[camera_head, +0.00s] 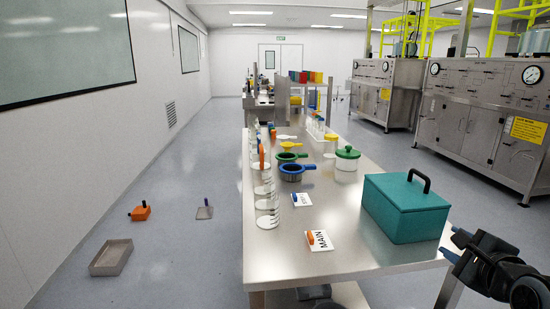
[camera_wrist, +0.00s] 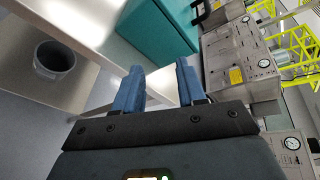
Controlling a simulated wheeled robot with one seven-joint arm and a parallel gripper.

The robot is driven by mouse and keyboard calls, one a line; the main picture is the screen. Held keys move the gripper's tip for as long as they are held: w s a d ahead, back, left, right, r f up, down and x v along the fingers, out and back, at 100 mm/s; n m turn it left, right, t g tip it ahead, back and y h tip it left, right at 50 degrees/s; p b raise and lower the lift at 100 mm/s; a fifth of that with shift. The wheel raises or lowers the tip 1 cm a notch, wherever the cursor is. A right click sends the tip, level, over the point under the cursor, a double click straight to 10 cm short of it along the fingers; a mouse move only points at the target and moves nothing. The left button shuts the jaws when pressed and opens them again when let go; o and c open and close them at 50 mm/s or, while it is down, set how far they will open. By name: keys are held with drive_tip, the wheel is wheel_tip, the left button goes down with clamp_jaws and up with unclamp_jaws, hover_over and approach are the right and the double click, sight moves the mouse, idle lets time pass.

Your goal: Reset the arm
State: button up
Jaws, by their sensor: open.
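My gripper (camera_head: 457,245) shows at the lower right of the head view, with blue fingertips and a dark wrist. It is beside the right edge of the steel table (camera_head: 310,255), just right of a teal box (camera_head: 405,210) with a black handle. In the wrist view my gripper (camera_wrist: 158,92) has its two blue fingers apart with nothing between them. The teal box (camera_wrist: 165,25) lies beyond the fingers there. The arm behind the wrist is mostly outside the head view.
The table holds glassware (camera_head: 267,205), a white jar with a green lid (camera_head: 346,165) and a MAIN card (camera_head: 318,240). A grey bin (camera_wrist: 54,60) shows in the wrist view. A tray (camera_head: 111,258) lies on the left floor. Steel machines (camera_head: 485,120) stand right, across free floor.

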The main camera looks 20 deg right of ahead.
drive_tip(key=s+a+f+n+t+y, duration=0.1)
drive_tip(key=s+a+f+n+y, duration=0.1)
drive_tip(key=s+a+f+n, duration=0.45)
drive_tip(key=s+a+f+n+y, duration=0.1)
drive_tip(key=s+a+f+n, duration=0.2)
drive_tip(key=s+a+n, duration=0.6)
drive_tip(key=s+a+r+n+t+y, duration=0.1)
drive_tip(key=s+a+r+n+y, duration=0.2)
drive_tip(key=s+a+n, duration=1)
drive_tip(key=shift+s+a+r+y, duration=0.45)
drive_tip(key=shift+a+r, duration=0.2)
drive_tip(key=shift+a, duration=0.5)
drive_tip(key=shift+n, duration=0.25)
